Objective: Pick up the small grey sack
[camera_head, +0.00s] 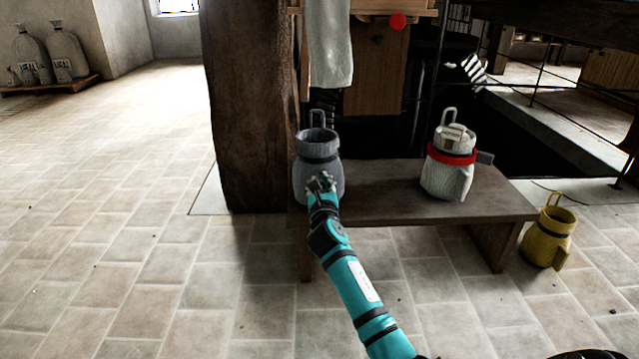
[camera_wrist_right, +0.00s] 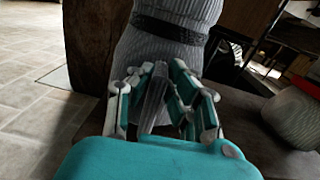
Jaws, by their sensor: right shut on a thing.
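The small grey sack (camera_head: 318,155) stands upright at the left end of a low wooden bench, with a dark band around it and a loop on top. In the right wrist view the sack (camera_wrist_right: 168,52) fills the upper middle, with ribbed grey cloth. My right gripper (camera_head: 320,183) is at the sack's lower front. In the right wrist view its fingers (camera_wrist_right: 165,92) are shut on a grey flap of the sack. The sack appears to rest on the bench. My left gripper is not in view.
A white sack (camera_head: 449,178) with a red band stands on the bench (camera_head: 400,205) to the right. A yellow sack (camera_head: 548,237) is on the floor beyond it. A thick wooden post (camera_head: 250,100) rises behind left. Large sacks (camera_head: 66,50) stand far left. The left floor is clear.

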